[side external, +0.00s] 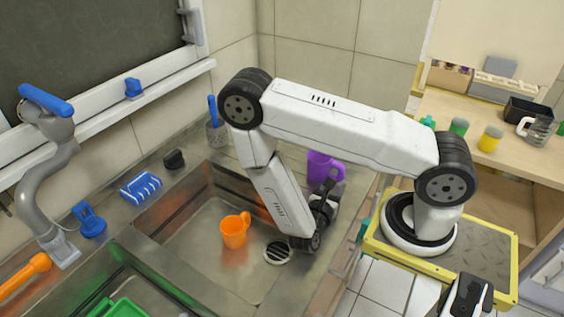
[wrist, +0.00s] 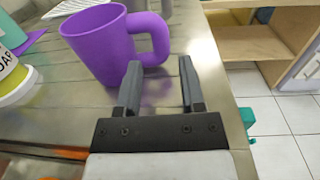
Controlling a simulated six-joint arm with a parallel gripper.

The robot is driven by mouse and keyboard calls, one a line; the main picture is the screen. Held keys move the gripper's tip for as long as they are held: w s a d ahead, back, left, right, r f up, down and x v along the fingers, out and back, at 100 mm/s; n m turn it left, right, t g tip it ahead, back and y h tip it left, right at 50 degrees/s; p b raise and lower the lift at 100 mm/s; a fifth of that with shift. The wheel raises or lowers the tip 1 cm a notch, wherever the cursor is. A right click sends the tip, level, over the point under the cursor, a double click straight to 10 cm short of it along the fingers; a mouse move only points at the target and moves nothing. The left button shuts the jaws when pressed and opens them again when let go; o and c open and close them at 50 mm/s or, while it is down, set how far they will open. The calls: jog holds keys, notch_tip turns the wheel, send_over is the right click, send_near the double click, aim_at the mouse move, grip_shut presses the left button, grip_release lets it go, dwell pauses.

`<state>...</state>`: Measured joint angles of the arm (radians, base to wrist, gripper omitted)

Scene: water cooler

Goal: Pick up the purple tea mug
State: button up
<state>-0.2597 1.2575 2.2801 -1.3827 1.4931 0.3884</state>
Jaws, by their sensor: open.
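The purple tea mug (side external: 319,168) stands upright on the metal counter behind the sink. My gripper (wrist: 157,78) is open and empty. Its fingers point toward the mug from the near side, with the left fingertip just below the handle in the picture and the right fingertip to the right of it. I cannot tell whether a finger touches the mug. In the side view the gripper (side external: 335,188) is just beside the mug.
An orange mug (side external: 235,231) stands in the sink (side external: 195,225). The counter edge drops to a tiled floor (wrist: 285,120) on the right.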

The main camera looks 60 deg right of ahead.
aim_at(340, 175)
jog(key=shift+d, duration=0.15)
jog(key=shift+w+d, duration=0.15)
jog(key=shift+d, duration=2.5)
grip_shut()
